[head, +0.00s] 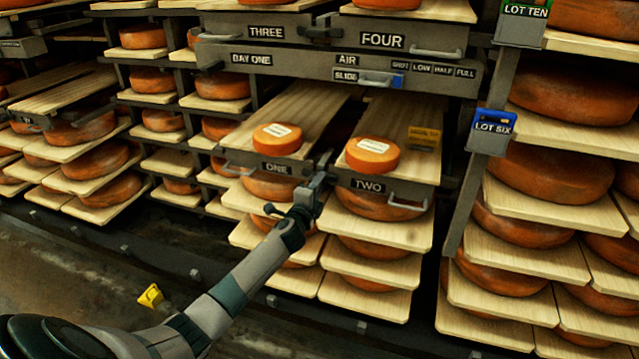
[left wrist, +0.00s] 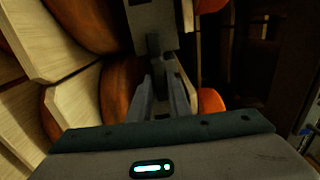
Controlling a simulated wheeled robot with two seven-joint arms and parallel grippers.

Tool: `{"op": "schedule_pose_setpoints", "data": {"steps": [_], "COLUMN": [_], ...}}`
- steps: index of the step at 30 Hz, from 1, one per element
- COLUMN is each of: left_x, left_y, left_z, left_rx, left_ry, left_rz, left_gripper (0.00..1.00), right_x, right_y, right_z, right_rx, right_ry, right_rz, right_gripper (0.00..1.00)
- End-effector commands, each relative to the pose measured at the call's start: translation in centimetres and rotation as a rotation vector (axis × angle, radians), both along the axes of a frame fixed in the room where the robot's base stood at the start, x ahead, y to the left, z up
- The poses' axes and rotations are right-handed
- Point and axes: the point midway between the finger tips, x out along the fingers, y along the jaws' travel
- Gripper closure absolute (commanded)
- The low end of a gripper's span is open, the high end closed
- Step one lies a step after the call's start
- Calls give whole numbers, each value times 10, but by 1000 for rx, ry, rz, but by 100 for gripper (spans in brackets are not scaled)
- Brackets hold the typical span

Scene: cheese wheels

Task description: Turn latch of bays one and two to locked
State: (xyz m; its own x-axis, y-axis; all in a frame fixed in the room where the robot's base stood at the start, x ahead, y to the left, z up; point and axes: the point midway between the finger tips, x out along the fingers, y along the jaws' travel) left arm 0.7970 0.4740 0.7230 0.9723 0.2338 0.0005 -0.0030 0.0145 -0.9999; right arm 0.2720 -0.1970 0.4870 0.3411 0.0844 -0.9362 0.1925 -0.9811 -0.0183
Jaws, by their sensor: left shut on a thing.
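Bay one (head: 276,168) and bay two (head: 368,185) are pulled-out shelf boards with grey front plates marked ONE and TWO. Each carries a small orange cheese wheel with a pale label. The latch (head: 323,163) is a dark grey piece between the two front plates, partly hidden by my gripper. My left gripper (head: 316,189) reaches up to it from below left and is shut on it. In the left wrist view the grey fingers (left wrist: 163,98) stand on either side of the dark latch piece (left wrist: 154,47). Its exact turn is hard to tell. My right gripper is out of view.
A yellow tag (head: 424,138) stands on bay two's board. Racks of cheese wheels flank both sides. A yellow object (head: 150,295) lies on the floor at lower left.

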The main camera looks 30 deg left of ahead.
Motion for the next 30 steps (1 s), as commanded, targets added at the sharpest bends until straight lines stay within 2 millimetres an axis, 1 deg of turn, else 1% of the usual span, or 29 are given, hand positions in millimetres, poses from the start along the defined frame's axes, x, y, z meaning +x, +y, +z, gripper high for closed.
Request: {"op": "schedule_pose_setpoints", "data": {"steps": [6,7,9,19,23,26,30], "left_x": [0,0,0,-1,-5,-11,-27], "left_y": [-1,-1,-1,0,-1,-3,-7], "left_z": [-1,-1,-1,-1,-1,-1,-1], "left_rx": [3,3,3,1,1,1,1], "left_ry": [2,2,2,1,1,1,2], "left_rz": [-2,-2,-2,-1,-1,-1,-1], "left_gripper": [100,80,67,67,67,67,67], "right_x": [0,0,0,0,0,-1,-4], "right_y": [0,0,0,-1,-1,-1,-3], "right_z": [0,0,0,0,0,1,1], "right_rx": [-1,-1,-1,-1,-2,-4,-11], "right_ry": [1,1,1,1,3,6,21], "right_rz": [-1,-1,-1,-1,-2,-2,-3], "right_gripper": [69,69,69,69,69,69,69]}}
